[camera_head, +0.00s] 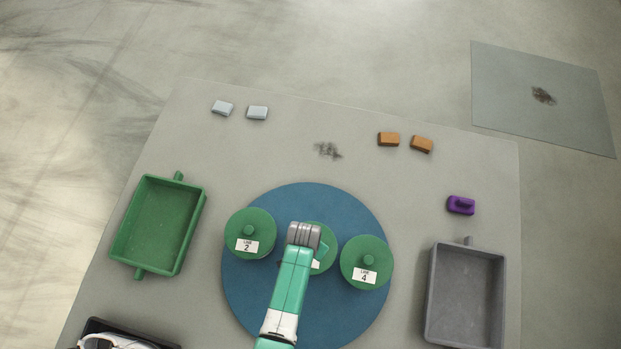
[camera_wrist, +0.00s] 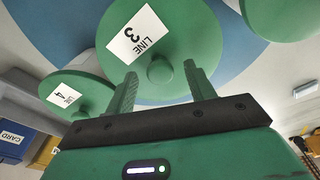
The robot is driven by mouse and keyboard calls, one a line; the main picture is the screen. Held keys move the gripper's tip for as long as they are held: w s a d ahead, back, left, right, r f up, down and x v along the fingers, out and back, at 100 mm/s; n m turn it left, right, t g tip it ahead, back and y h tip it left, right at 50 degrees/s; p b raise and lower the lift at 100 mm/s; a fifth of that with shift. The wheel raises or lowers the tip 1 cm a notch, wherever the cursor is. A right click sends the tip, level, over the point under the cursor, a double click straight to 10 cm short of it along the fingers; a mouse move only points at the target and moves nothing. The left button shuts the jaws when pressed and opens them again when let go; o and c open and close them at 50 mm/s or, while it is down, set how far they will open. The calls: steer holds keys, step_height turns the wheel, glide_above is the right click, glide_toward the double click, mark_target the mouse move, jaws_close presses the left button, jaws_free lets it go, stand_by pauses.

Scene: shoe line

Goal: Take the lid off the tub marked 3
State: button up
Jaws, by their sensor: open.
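The tub marked 3 (camera_head: 327,243) stands on the round blue mat (camera_head: 255,305), between the tub marked 2 (camera_head: 250,226) and the tub marked 4 (camera_head: 367,256). My arm hides much of tub 3 in the head view. In the wrist view, the lid marked "LINE 3" (camera_wrist: 182,30) fills the upper middle, with its knob (camera_wrist: 160,70) between the fingers of my gripper (camera_wrist: 160,78). The gripper is open, a finger on each side of the knob with gaps showing. I cannot tell how far above the lid the fingertips are.
A green tray (camera_head: 139,251) lies left and a grey tray (camera_head: 466,299) right of the mat. Two pale blocks (camera_head: 257,112), two orange blocks (camera_head: 388,139) and a purple block (camera_head: 461,205) lie farther back. Tubs 2 and 4 stand close beside tub 3.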

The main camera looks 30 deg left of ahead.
steer(key=shift+w+f, duration=0.1)
steer(key=shift+f, duration=0.05)
steer(key=shift+c, duration=0.2)
steer(key=c, duration=1)
steer(key=shift+r, duration=0.65)
step_height(320, 180, up, 2)
steer(key=shift+r+p, duration=0.25)
steer(key=shift+p, duration=0.2)
steer(key=s+d, duration=0.2)
steer(key=s, duration=0.5)
steer(key=s+d+r, duration=0.1)
steer(key=s+d, duration=0.1)
steer(key=s, duration=0.6)
steer(key=shift+d+r+p, duration=0.15)
steer(key=shift+d+p, duration=0.15)
steer(key=shift+p, duration=0.05)
